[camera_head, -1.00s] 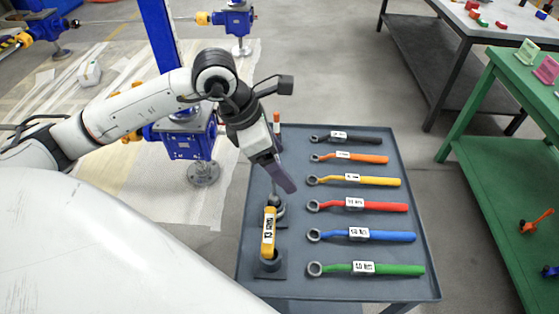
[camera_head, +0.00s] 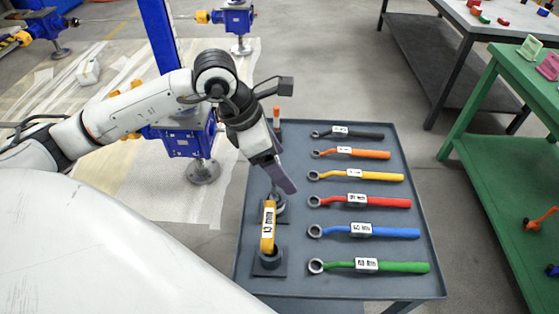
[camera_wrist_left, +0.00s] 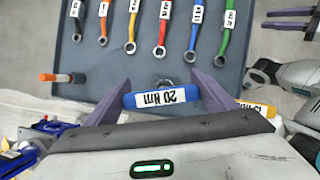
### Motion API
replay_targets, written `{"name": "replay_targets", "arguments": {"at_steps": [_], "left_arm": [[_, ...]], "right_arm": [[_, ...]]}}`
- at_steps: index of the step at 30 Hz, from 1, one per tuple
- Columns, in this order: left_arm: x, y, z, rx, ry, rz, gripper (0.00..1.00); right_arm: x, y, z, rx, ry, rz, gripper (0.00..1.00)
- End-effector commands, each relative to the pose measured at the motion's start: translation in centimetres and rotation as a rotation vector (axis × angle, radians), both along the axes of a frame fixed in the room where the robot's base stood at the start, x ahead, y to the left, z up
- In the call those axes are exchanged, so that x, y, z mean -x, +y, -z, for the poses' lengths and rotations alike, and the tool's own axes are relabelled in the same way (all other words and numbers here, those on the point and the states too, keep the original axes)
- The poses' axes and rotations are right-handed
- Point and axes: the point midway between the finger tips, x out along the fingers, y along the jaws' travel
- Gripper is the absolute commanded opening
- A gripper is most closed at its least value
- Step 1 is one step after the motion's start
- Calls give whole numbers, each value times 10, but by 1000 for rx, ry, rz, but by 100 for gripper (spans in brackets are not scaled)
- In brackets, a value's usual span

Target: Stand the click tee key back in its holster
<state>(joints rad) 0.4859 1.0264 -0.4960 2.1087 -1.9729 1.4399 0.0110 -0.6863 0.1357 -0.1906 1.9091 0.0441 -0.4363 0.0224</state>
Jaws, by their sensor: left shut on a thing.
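The click tee key has a blue handle labelled 20 Nm (camera_wrist_left: 160,96), seen in the left wrist view. My left gripper (camera_wrist_left: 163,95) is shut on this handle, one purple finger at each end. In the head view my left gripper (camera_head: 284,178) is above the left part of the grey tray table and hides the blue handle. A thin grey shank (camera_head: 275,184) shows below it, above a grey round holster (camera_head: 279,204). I cannot tell whether the shank's tip is inside the holster.
A yellow-handled tee key (camera_head: 268,228) stands in a holster in front. An orange-topped upright tool (camera_head: 276,114) stands behind. Several coloured ring wrenches, such as the red one (camera_head: 375,202), lie in a column on the tray table (camera_head: 436,284). A green table (camera_head: 480,170) is at right.

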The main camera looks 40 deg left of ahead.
Motion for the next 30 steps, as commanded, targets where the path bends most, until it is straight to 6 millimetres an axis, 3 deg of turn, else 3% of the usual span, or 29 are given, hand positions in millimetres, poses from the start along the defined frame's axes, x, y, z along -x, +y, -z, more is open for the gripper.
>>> {"name": "replay_targets", "arguments": {"at_steps": [19,29,30], "left_arm": [[0,0,27,1,-2,0,38],[0,0,29,1,-2,0,38],[0,0,29,1,-2,0,80]], "right_arm": [[0,0,28,0,0,0,31],[0,0,29,0,1,0,31],[0,0,29,0,1,0,31]]}}
